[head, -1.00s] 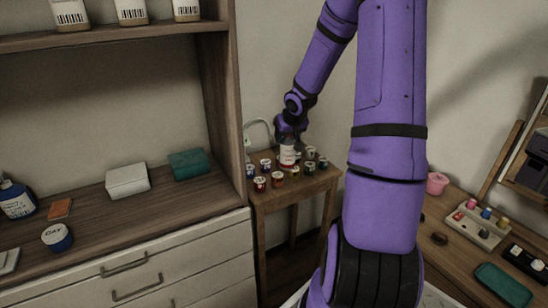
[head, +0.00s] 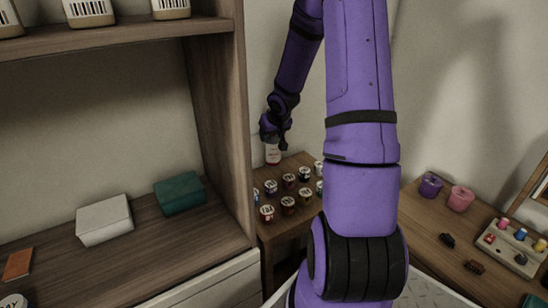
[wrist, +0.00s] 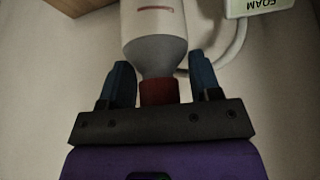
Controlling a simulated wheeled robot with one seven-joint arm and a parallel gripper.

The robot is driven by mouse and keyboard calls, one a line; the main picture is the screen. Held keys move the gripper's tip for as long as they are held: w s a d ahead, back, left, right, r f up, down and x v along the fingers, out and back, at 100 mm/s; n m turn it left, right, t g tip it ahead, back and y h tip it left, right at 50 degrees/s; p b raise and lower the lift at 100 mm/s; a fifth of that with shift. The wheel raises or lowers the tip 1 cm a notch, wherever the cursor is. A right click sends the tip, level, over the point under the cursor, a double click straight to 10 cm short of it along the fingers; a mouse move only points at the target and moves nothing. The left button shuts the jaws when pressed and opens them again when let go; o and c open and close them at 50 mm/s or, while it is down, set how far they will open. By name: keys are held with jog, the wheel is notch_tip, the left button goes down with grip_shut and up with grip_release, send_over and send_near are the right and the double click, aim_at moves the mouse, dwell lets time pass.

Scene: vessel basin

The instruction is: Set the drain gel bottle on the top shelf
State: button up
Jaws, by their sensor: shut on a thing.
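My gripper (head: 275,133) is shut on a pale bottle (head: 272,154) with a red cap, in the head view. The bottle hangs upright above the back of the small wooden side table, clear of the jars. In the wrist view my gripper (wrist: 162,80) has its two blue fingers on either side of the red cap, and the bottle's grey-white body (wrist: 154,32) extends beyond them. Its label is too small to read.
Several small jars (head: 289,182) stand on the side table (head: 276,232). A white box (head: 104,220) and a teal box (head: 179,193) sit on the lower counter. The unit's side panel (head: 218,110) stands between the bottle and the shelf.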

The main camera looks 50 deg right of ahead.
aim_at(272, 152)
jog(key=shift+f, duration=3.75)
jog(key=o, duration=1.3)
